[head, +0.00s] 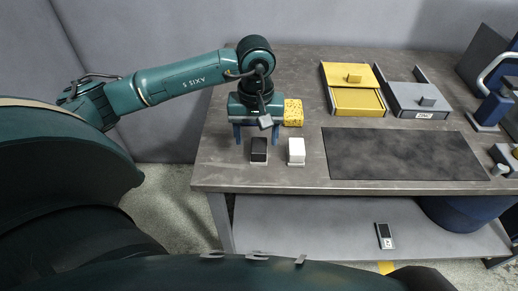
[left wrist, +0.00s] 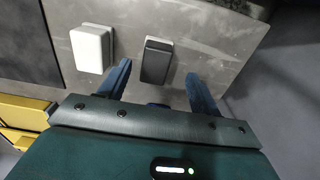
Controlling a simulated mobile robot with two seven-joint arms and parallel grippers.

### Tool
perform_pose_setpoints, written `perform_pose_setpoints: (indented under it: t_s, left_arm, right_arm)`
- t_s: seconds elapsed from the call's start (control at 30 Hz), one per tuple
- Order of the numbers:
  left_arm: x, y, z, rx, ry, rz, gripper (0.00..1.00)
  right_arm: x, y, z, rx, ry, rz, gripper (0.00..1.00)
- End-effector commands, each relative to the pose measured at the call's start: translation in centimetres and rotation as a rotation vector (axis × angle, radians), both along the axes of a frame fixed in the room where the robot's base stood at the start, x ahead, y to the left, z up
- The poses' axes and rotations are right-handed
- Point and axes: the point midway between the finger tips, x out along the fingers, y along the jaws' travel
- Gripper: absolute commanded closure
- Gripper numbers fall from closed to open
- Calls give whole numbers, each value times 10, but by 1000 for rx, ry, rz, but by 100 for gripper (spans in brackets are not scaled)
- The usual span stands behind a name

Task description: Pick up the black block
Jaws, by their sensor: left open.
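The black block (head: 258,146) stands on a small pale base near the front edge of the table, at its left end. My left gripper (head: 258,140) is open and empty, pointing down, with its two blue fingers just behind the block. In the left wrist view the black block (left wrist: 157,60) lies in line with the gap between the open fingers (left wrist: 157,70). The fingers show no contact with it. Their exact height above the table cannot be told. My right gripper is not in view.
A white block (head: 296,149) stands close to the right of the black one. A yellow sponge-like block (head: 293,112) is beside my gripper. A dark mat (head: 400,155), a yellow tray (head: 358,101) and a grey tray (head: 415,110) lie farther right. A lower shelf (head: 330,225) holds a small device (head: 384,236).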

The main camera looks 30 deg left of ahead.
Motion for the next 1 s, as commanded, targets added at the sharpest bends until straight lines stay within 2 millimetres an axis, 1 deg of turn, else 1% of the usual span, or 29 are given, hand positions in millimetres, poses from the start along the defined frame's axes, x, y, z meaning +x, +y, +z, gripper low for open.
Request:
perform_pose_setpoints:
  t_s: [0.1, 0.2, 0.3, 0.57, 1.0]
  left_arm:
    - [4, -3, -17, -1, 5, 1, 36]
    - [6, -3, -32, 0, 4, 0, 36]
    - [6, -3, -42, 0, 4, 0, 36]
    - [7, -3, -45, 1, 1, 0, 36]
    - [7, -3, -45, -1, 1, 0, 72]
  right_arm:
    - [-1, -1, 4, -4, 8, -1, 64]
    - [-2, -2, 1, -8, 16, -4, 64]
    - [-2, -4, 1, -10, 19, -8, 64]
    - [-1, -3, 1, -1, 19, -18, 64]
    - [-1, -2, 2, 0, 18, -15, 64]
